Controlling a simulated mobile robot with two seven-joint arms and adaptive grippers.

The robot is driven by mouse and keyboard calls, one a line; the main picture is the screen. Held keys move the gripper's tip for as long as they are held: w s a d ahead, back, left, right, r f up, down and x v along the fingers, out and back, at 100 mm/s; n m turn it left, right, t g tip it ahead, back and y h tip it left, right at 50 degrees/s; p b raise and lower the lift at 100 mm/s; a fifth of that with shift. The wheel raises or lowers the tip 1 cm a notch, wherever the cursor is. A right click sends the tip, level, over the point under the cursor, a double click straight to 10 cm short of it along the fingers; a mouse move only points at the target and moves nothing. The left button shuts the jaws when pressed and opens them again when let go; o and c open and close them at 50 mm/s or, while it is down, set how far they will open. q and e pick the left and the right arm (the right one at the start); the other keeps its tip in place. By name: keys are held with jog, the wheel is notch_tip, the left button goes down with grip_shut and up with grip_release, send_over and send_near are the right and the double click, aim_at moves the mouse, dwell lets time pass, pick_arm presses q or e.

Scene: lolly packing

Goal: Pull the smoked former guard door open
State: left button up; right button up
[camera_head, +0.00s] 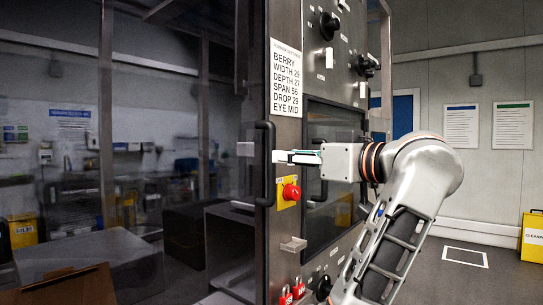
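The smoked former guard door (75,75) appears as a dark see-through panel across the left of the head view. The room behind shows dimly through it. A black vertical bar handle (264,185) stands at its right edge, beside the machine's steel front.
The steel panel carries a settings label (286,80), a red stop button (291,193), black knobs (329,26) and a dark window (325,225) behind my gripper. Red padlocks (298,290) hang low. A brown board (70,287) lies lower left. Open floor shows at right, by a yellow bin (532,240).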

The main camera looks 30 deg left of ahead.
pick_arm(q)
jog(key=p+x, duration=0.1)
jog(key=x, duration=0.5)
jog(key=shift+a, duration=0.4)
grip_shut()
